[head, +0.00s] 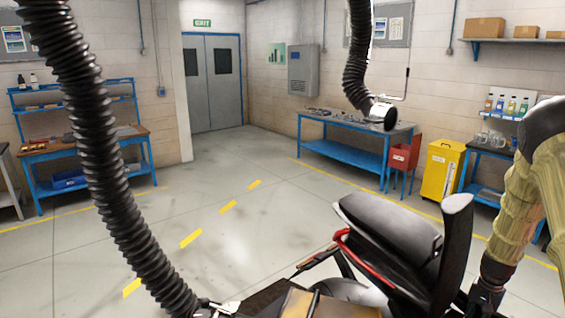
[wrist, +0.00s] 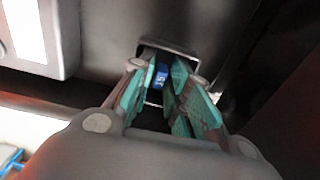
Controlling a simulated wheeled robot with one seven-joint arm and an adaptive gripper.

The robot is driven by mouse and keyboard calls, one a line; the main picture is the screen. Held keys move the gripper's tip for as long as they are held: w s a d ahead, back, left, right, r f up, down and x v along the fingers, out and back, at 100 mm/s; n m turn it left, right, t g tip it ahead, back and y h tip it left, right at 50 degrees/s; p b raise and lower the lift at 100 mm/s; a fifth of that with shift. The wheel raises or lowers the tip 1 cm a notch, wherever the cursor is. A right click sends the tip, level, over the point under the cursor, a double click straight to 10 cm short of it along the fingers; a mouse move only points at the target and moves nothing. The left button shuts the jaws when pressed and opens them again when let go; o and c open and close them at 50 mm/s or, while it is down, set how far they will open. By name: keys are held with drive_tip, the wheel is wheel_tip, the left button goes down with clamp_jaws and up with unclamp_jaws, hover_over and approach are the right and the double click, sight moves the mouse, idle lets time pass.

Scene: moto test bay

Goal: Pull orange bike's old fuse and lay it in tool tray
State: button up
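In the wrist view a small blue fuse (wrist: 161,77) with pale lettering sits in a dark rectangular opening with a light rim (wrist: 170,46). My gripper (wrist: 162,82) reaches to this opening, its green-padded fingers apart, one on each side of the fuse. Whether the pads touch the fuse is unclear. In the head view part of a motorcycle (head: 395,238) shows at the lower right, with a dark seat and a red-orange rail. My gripper and the fuse do not show there. I cannot make out a tool tray for certain.
A blue bench (head: 345,130) with small items stands at the back, beside a red cabinet (head: 403,156) and a yellow cabinet (head: 440,172). Another blue bench (head: 85,146) is at the left. Black ribbed hoses (head: 95,130) hang down. The floor between is clear.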

clamp_jaws()
drive_tip(key=shift+r, duration=0.2)
drive_tip(key=shift+r+p, duration=1.8)
drive_tip(key=shift+r, duration=1)
